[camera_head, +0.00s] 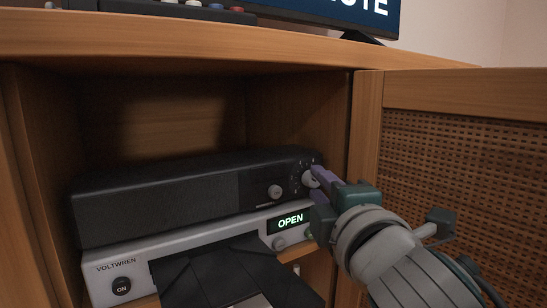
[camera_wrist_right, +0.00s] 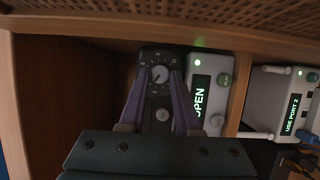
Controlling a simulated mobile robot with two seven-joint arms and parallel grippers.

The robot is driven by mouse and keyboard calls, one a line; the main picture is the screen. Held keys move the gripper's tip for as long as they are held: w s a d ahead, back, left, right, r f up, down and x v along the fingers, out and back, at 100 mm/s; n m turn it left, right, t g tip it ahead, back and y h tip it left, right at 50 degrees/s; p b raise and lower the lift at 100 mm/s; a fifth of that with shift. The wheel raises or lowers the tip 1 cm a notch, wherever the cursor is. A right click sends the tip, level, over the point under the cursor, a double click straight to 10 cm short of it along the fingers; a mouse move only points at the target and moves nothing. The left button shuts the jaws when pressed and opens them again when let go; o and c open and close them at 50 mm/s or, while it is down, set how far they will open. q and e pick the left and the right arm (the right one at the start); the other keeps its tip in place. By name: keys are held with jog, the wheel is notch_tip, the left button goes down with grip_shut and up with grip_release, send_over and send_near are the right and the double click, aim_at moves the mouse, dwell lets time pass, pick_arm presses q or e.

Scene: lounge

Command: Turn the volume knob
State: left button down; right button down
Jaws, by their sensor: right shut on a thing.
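The volume knob (camera_head: 308,179) is a pale round knob with dial marks around it, at the right end of the black amplifier's front (camera_head: 215,199). It also shows in the right wrist view (camera_wrist_right: 160,75), between my purple fingertips. My right gripper (camera_head: 315,184) is shut on this knob, one finger on each side; in the head view the fingers partly hide it. A second, smaller knob (camera_head: 274,191) sits to its left on the same front and is free. My left gripper is not in view.
A silver player (camera_head: 130,266) below the amplifier reads OPEN, with its black tray (camera_head: 235,275) sticking out. The wooden cabinet door (camera_head: 460,95) with a woven panel stands open at right. The cabinet top (camera_head: 230,42) passes above. The wrist view shows another device reading USE PORT 2 (camera_wrist_right: 290,110).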

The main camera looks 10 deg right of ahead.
jog(key=shift+r+m+g+y+p, duration=0.2)
jog(key=shift+m+g+p, duration=0.35)
jog(key=shift+m+p, duration=1.1)
jog(key=shift+r+m+g+y+p, duration=0.1)
jog(key=shift+m+g+y+p, duration=0.4)
jog(key=shift+p, duration=1.8)
jog(key=shift+m, duration=0.35)
jog(key=c, duration=0.6)
grip_release()
